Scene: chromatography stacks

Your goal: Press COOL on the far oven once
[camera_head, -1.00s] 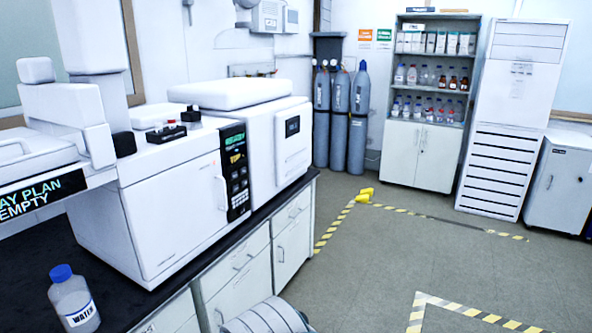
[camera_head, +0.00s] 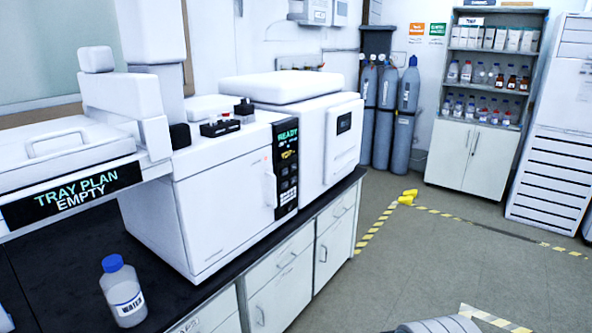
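A white oven unit (camera_head: 225,205) stands on the dark bench, with a closed front door and a handle at its right side. Its black control panel (camera_head: 286,150) is on the right of the front; the screen reads READY in green with yellow text below. Small buttons sit lower on the panel, too small to read, so I cannot tell which is COOL. A second white unit (camera_head: 330,150) with a small dark display stands behind it. I cannot tell which is the far oven. My gripper is not in view; a rounded pale part of my body shows at the bottom edge.
A tray unit (camera_head: 70,190) reading TRAY PLAN EMPTY is at left. A blue-capped water bottle (camera_head: 123,292) stands on the black bench top (camera_head: 60,290). Gas cylinders (camera_head: 387,105) and a shelf cabinet (camera_head: 470,155) stand behind. The grey floor (camera_head: 420,265) right of the bench is open.

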